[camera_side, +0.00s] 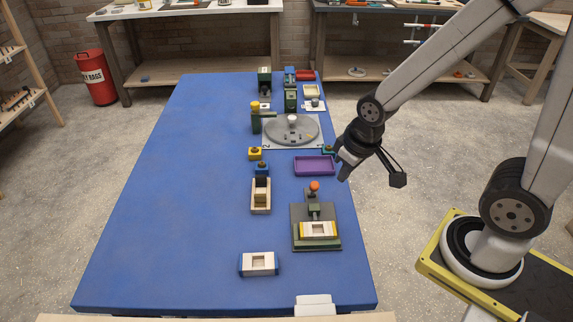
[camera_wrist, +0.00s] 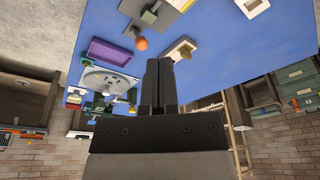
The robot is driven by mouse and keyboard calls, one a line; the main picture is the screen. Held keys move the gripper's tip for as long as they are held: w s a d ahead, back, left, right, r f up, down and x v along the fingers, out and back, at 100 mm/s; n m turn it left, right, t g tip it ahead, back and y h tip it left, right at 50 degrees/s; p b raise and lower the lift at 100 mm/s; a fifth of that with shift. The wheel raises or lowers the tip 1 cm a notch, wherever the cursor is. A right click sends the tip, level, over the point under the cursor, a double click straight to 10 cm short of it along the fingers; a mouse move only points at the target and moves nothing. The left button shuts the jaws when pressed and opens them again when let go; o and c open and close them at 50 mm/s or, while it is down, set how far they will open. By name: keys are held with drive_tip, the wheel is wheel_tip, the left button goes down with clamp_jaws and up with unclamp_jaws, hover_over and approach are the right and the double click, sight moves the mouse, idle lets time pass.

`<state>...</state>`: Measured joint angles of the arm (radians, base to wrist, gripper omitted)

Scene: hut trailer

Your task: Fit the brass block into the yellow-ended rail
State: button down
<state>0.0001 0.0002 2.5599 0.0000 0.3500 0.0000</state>
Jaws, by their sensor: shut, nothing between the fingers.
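The yellow-ended rail (camera_side: 304,230) is a pale piece with a square recess. It sits in a dark green fixture (camera_side: 299,212) with an orange-ball lever (camera_side: 314,186). I cannot pick out the brass block with certainty. A wooden tray (camera_side: 254,206) left of the fixture holds a pale tan piece; the tray also shows in the wrist view (camera_wrist: 186,44). My gripper (camera_side: 344,175) is shut and empty, right of the purple tray and above the table's right edge. Its closed fingers show in the wrist view (camera_wrist: 160,68).
A blue-ended rail (camera_side: 259,263) lies at the front. The purple tray (camera_side: 315,173), a grey round plate (camera_side: 290,137) and several small blocks stand farther back. Yellow (camera_side: 255,154) and dark blue (camera_side: 262,171) knobbed blocks stand behind the wooden tray. The table's left side is clear.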

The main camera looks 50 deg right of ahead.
idle(0.3)
drive_tip(key=shift+c, duration=0.6)
unclamp_jaws()
drive_tip(key=m+g, duration=0.3)
drive_tip(key=m, duration=0.6)
hover_over(260, 195)
drive_tip(key=f, duration=1)
drive_tip(key=shift+s+d+f, duration=0.1)
drive_tip(key=shift+s+d, duration=0.05)
drive_tip(key=shift+s, duration=0.2)
drive_tip(key=shift+w+f, duration=0.35)
drive_tip(key=shift+f, duration=1.3)
drive_tip(key=shift+f, duration=0.1)
